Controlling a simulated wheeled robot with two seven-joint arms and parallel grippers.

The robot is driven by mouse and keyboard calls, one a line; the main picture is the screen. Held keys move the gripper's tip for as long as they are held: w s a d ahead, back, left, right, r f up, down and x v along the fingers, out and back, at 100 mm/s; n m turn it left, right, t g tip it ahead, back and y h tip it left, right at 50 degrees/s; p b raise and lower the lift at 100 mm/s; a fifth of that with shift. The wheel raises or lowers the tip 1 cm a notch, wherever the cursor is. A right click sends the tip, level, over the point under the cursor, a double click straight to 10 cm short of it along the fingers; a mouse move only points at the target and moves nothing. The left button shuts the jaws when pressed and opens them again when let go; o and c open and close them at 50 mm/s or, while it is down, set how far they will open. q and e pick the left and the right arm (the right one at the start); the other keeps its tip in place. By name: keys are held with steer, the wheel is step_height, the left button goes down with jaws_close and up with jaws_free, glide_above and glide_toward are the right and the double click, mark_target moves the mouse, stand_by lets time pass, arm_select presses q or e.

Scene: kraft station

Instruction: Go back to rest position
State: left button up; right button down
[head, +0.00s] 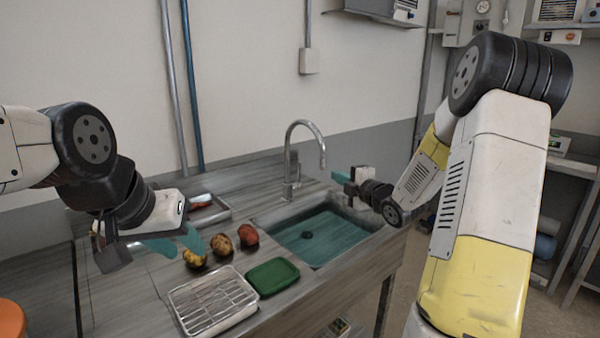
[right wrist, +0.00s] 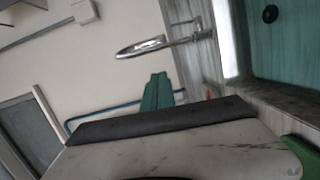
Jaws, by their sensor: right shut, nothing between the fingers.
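My left gripper (head: 178,243) reaches in from the left over the counter, beside the fruits. Its teal fingers look apart, with nothing seen between them. My right gripper (head: 340,176) is beyond the sink, to the right of the faucet, at the end of my folded right arm. Its teal fingers are together and empty. They also show side by side in the right wrist view (right wrist: 157,93), against the wall.
The counter holds a teal sink (head: 345,236), a faucet (head: 322,150), three reddish-yellow fruits (head: 221,245), a green tray (head: 272,277), a wire rack in a tray (head: 213,298) and a metal tray (head: 219,216) behind. An orange object (head: 10,318) is at lower left. Shelves stand at right.

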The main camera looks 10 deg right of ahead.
steer(key=s+a+r+m+g+h, duration=0.1)
steer(key=s+r+m+g+h, duration=0.2)
steer(key=s+m, duration=0.65)
steer(key=s+a+r+m+g+h, duration=0.1)
steer(key=s+r+m+g+h, duration=0.25)
steer(key=s+m, duration=0.6)
steer(key=s+a+f+m+g+y, duration=0.1)
steer(key=s+a, duration=0.1)
steer(key=s, duration=0.6)
steer(key=s+a+f+m+g+y, duration=0.1)
steer(key=s+a+g, duration=0.1)
steer(key=s, duration=0.6)
steer(key=shift+s+a+f, duration=0.15)
steer(key=shift+s+f, duration=0.1)
steer(key=shift+w+g, duration=0.1)
steer(key=shift+g, duration=0.15)
